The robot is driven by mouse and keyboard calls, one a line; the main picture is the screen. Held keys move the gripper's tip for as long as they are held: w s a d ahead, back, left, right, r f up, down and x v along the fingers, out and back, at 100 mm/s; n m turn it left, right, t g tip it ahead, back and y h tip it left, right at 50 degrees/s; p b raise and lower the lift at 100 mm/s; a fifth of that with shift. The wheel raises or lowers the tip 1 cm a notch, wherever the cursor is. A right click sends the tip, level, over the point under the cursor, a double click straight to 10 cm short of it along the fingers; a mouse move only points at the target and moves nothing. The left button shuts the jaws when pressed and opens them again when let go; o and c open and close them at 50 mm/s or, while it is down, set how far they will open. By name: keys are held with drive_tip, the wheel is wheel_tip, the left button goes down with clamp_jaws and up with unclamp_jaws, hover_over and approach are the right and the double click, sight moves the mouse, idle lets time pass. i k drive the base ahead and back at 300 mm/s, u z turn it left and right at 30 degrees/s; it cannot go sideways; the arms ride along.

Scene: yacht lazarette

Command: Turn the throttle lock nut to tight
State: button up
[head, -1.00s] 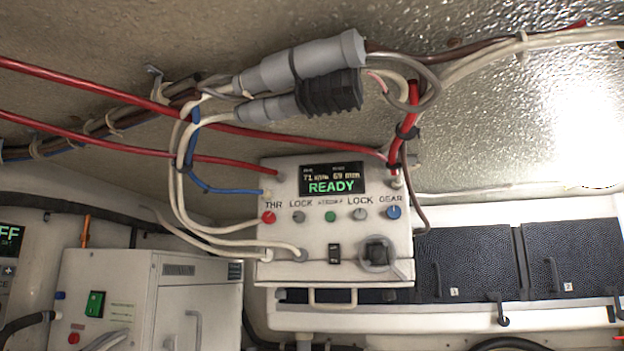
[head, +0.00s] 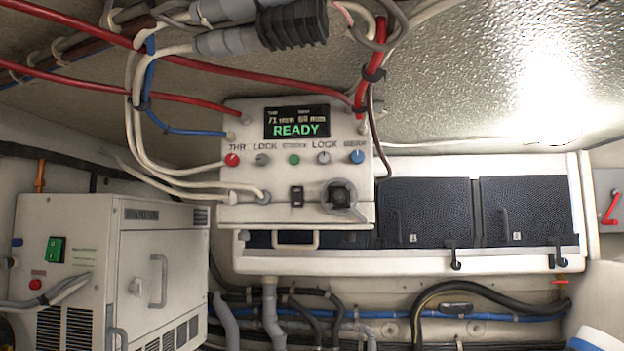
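The white control box (head: 240,212) hangs at the middle of the head view, with a lit display (head: 296,121) that reads READY in green. Below the display is a row of small round controls. A red one (head: 232,160) sits under the label THR. Next to it a grey knob (head: 262,160) sits under the label LOCK. A green one is in the middle, then a second grey knob (head: 323,157) under another LOCK label, and a blue one (head: 357,156) under GEAR. Whether the grey lock knobs are tight cannot be told. My gripper is not in view.
Red, white and blue cables and grey connectors (head: 225,42) hang above and left of the box. A white cabinet (head: 60,215) with a green switch stands at left. Dark-panelled lockers (head: 425,212) are at right. Hoses (head: 460,290) run below.

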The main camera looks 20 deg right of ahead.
sight(263, 159)
drive_tip(key=u, duration=0.4)
drive_tip(key=k, duration=0.4)
drive_tip(key=u, duration=1.05)
